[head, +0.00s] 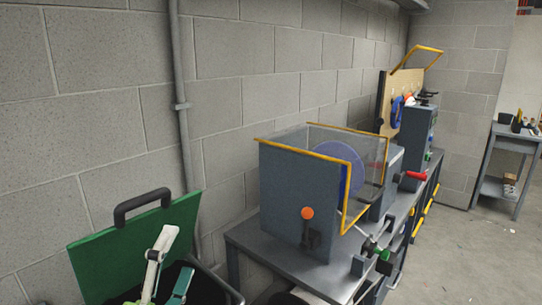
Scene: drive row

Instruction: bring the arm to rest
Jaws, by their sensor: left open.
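My left gripper (168,268) shows at the bottom left, with a pale finger and a green finger pointing up and spread apart. It is open, and I see nothing between the fingers. It is in front of an open green lid (128,245) with a black handle (142,206). The lower part of the gripper and its arm are cut off by the bottom edge. My right gripper is not in view.
A grey bench (250,240) runs along the block wall, carrying a grey guarded machine (283,196) with yellow edges and an orange-knobbed lever (307,214). A pegboard (410,85) stands farther back. Open floor (455,245) lies at right, before another table (513,143).

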